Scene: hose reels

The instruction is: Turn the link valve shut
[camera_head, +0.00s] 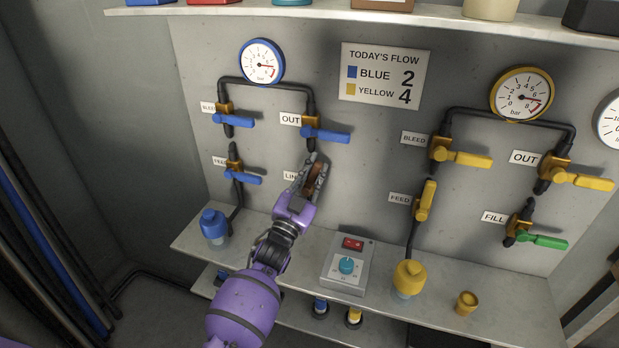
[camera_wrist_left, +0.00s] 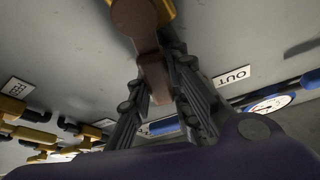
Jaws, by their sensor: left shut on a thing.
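The link valve sits on the grey wall below the blue OUT valve (camera_head: 322,133), beside a partly covered label starting "LIN" (camera_head: 291,176). Its brown lever (camera_head: 319,176) shows between the fingers of my left gripper (camera_head: 312,178). In the left wrist view the brown lever (camera_wrist_left: 150,62) runs from a yellow-brass valve body (camera_wrist_left: 166,8) down between both fingers (camera_wrist_left: 155,90), which are shut on it. In the head view the gripper hides most of the valve, so I cannot tell the lever's exact angle. My right gripper is not in view.
Blue levers (camera_head: 240,178) are close on the left; yellow FEED (camera_head: 424,201) and BLEED (camera_head: 462,157) levers are on the right. A shelf below holds a blue bottle (camera_head: 214,226), a control box (camera_head: 348,266) and a yellow bottle (camera_head: 409,277). Gauges (camera_head: 261,62) are above.

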